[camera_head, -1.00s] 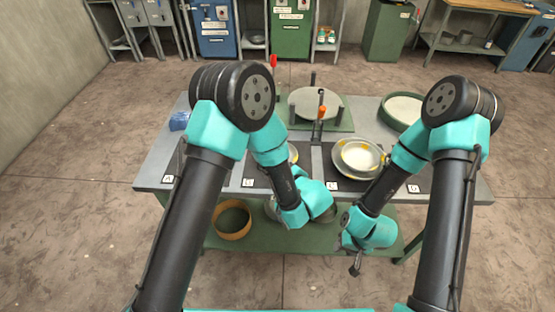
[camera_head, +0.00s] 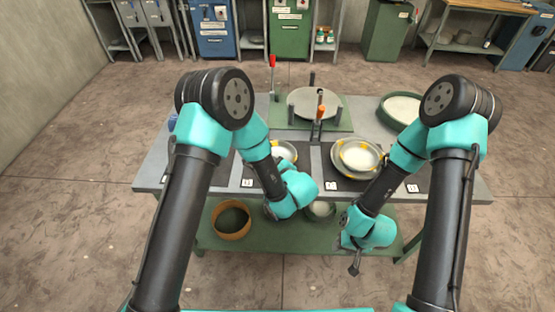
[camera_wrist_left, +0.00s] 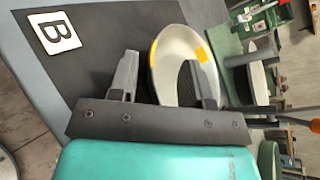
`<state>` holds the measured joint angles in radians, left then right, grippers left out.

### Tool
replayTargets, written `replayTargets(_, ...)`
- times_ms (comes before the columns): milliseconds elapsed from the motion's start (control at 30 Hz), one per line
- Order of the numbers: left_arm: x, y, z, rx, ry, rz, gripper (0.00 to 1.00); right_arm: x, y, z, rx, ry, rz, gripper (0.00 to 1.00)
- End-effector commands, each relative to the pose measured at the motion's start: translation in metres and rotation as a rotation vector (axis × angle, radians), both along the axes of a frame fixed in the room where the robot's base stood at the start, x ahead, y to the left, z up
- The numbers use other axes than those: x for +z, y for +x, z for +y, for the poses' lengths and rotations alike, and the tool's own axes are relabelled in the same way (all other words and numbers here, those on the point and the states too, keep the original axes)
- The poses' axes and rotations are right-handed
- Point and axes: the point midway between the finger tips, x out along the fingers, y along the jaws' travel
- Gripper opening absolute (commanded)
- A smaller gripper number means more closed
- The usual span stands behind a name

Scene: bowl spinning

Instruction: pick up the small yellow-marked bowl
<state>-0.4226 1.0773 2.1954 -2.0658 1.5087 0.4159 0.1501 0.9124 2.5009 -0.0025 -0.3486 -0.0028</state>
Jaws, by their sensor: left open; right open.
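The small yellow-marked bowl (camera_head: 287,150), pale with yellow patches, sits on the dark mat labelled B, partly hidden behind my left arm in the head view. In the left wrist view the bowl (camera_wrist_left: 178,48) lies just beyond my left gripper (camera_wrist_left: 160,63). The fingers are open, with the near part of the bowl seen between and behind them; I cannot tell whether they touch it. The left fingers are hidden by the wrist in the head view. My right gripper (camera_head: 354,268) is open and empty, low in front of the table.
Larger yellow-marked bowls (camera_head: 360,156) are stacked on the mat right of the small bowl. A round grey disc (camera_head: 314,103) on a green base stands behind, with an orange-handled tool (camera_head: 318,122) before it. A green-rimmed round tray (camera_head: 402,107) is at the back right.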

Motion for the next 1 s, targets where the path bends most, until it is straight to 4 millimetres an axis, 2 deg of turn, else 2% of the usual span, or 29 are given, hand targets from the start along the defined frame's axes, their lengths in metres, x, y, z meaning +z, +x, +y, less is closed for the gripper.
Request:
replayTargets(333, 0.0002, -0.0002, -0.0001, 0.000, 0.000, 0.000, 0.44, 0.0000, 0.0000, 0.0000, 0.000, 0.000, 0.000, 0.43)
replayTargets(800, 0.0001, -0.0004, -0.0002, 0.001, 0.000, 0.001, 0.00, 0.0000, 0.0000, 0.0000, 0.000, 0.000, 0.000, 0.43)
replayTargets(1000, 0.0002, -0.0003, -0.0002, 0.000, 0.000, 0.000, 0.00, 0.0000, 0.0000, 0.0000, 0.000, 0.000, 0.000, 0.43)
